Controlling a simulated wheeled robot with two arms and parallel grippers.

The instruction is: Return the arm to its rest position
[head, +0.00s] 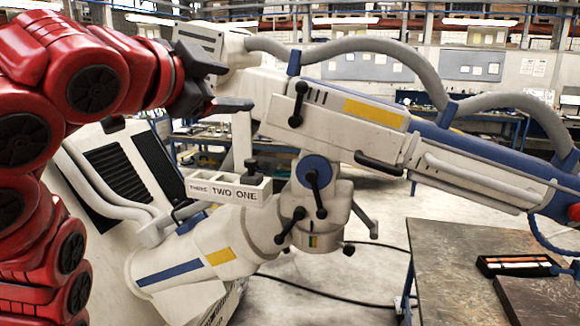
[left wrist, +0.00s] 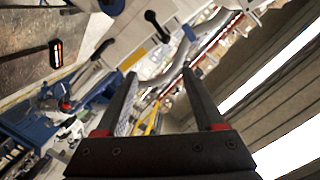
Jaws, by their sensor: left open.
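The white microscope arm (head: 335,105) has blue and yellow bands and slopes down to the right from its boxy upper end. It joins a thick lower column (head: 205,255) at a joint with several black lever knobs (head: 318,178). My left gripper (head: 236,86) is beside the upper left end of the arm, in front of it in the picture; I cannot tell whether they touch. Its two dark fingers are apart and empty. In the left wrist view the fingers (left wrist: 160,80) are also spread, with a black knob (left wrist: 157,27) beyond them. My right gripper is out of view.
A small box marked THREE TWO ONE (head: 228,188) sticks out from the column. A worktable (head: 450,245) with a dark tray (head: 515,258) stands at the lower right. Grey hoses (head: 370,48) loop above the arm. Black cables lie on the floor.

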